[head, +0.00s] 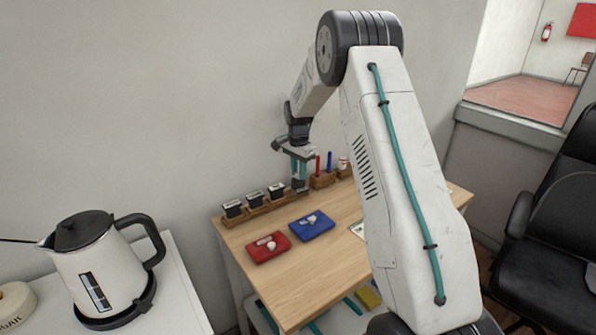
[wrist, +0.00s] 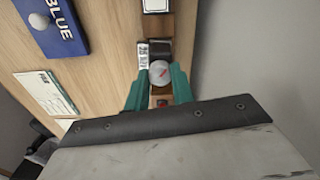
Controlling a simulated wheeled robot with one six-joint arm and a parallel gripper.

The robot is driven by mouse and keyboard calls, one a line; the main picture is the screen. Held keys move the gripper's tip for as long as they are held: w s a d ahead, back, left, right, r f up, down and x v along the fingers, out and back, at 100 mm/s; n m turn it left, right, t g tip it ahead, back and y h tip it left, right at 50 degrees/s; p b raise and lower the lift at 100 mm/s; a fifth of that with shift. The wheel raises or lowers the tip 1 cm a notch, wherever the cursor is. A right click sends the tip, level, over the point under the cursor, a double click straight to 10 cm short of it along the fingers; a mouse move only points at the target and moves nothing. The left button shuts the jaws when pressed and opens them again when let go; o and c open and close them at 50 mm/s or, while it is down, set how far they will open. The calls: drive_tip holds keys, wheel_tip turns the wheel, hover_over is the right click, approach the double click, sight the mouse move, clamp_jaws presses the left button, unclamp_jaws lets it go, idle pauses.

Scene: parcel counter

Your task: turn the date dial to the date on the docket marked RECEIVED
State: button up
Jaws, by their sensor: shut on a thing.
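A small white label with dark print (wrist: 142,56) sits beside the knob, too small to read. In the head view my gripper (head: 300,172) is at the back of the desk, over a dark stamp (head: 299,185); the knob is hidden there. A white docket (wrist: 46,92) lies flat on the desk, its print unreadable. It also shows in the head view (head: 357,229), partly behind my arm.
Several dark stamps (head: 255,198) stand in a wooden rack left of my gripper. A red pad (head: 268,247) and a blue pad (head: 312,226) lie in front. A wooden holder (head: 322,181) with pens and a small bottle (head: 343,163) stand close on the right. The desk's front is clear.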

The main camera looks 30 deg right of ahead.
sight(298, 173)
idle(0.5)
drive_tip(key=o, duration=1)
drive_tip(key=shift+r, duration=0.1)
wheel_tip(298, 173, up, 8)
drive_tip(key=shift+f, duration=0.15)
